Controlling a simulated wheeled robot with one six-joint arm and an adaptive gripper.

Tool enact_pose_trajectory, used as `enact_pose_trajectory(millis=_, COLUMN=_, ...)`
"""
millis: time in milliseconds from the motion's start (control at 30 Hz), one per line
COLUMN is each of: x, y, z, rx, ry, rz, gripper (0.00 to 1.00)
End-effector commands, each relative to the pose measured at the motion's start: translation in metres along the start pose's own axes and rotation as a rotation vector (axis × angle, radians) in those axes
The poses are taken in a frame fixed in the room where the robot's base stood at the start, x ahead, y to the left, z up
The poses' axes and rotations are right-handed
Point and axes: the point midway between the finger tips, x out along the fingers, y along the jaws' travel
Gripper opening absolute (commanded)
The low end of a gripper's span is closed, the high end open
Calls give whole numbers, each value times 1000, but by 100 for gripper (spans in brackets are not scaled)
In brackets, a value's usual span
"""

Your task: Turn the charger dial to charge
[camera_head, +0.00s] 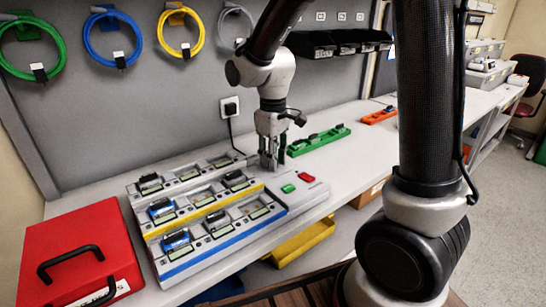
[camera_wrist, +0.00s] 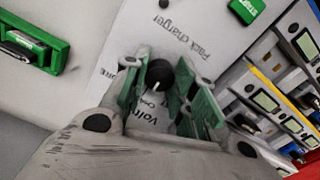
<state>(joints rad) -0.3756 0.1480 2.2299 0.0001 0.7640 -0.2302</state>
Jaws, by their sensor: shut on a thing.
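The pack charger (camera_head: 318,190) is a pale unit at the right end of the battery rack on the bench. Its face (camera_wrist: 205,22), printed "Pack charger", fills the middle of the wrist view. The black round charger dial (camera_wrist: 160,75) has a white mark toward its lower edge in that view. My gripper (camera_head: 268,162) points down over the charger's far side. In the wrist view my gripper (camera_wrist: 168,84) has its green-padded fingers on both sides of the dial, shut on it. The fingers hide part of the printing around the dial, including the charge label.
A green START button (camera_head: 288,188) and a red button (camera_head: 307,177) sit on the charger. Racks with several packs and yellow and blue strips (camera_head: 215,263) lie to the left. A green holder (camera_head: 318,142) lies behind right, and a red case (camera_head: 75,240) stands front left.

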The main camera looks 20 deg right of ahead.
Motion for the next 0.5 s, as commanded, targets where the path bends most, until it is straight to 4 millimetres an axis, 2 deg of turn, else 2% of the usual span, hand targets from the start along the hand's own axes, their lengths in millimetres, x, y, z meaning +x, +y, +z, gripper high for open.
enact_pose_trajectory(millis=500, x=-1, y=0, z=0, rx=96, ry=2, rz=1, gripper=3)
